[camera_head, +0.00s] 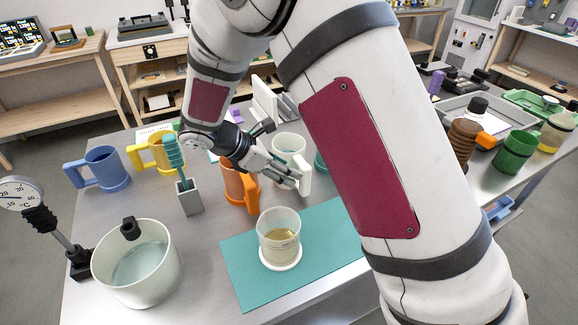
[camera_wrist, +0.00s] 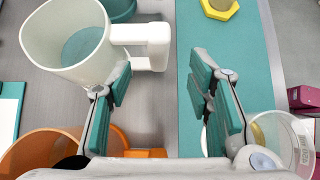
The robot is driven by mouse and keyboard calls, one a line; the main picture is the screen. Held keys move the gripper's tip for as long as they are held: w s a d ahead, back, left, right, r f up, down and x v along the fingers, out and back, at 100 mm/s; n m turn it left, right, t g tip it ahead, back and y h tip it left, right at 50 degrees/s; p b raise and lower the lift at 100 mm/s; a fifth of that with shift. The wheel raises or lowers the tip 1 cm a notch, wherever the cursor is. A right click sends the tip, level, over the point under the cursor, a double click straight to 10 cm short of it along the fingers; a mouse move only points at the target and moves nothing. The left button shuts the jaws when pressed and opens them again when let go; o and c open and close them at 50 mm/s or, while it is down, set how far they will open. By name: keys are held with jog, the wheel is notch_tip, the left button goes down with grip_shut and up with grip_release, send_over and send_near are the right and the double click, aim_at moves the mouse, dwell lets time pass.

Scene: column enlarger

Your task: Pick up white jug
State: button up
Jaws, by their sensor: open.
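The white jug (camera_head: 288,146) stands upright on the metal bench behind the orange jug in the head view, its white handle toward my gripper (camera_head: 286,174). My arm covers part of the view around it. In the wrist view the white jug (camera_wrist: 62,62) is at the upper left, with liquid inside and its handle pointing right. My gripper (camera_wrist: 160,84) is open and empty there. The handle lies just ahead of the fingertips, closer to the left finger, which overlaps the jug's lower right edge. I cannot tell whether they touch.
An orange jug (camera_head: 238,188) stands close by my gripper. A clear beaker (camera_head: 279,240) with yellowish liquid is on the teal mat (camera_head: 240,270). A grey brush holder (camera_head: 188,198), blue jug (camera_head: 104,168), yellow jug (camera_head: 150,152) and large white pot (camera_head: 137,268) stand left.

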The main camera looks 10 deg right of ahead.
aim_at(305, 179)
jog(key=p+x, duration=0.1)
jog(key=x, duration=0.8)
jog(key=shift+f+p, duration=0.15)
jog(key=shift+p, duration=0.25)
grip_shut()
jog(key=shift+w, duration=0.1)
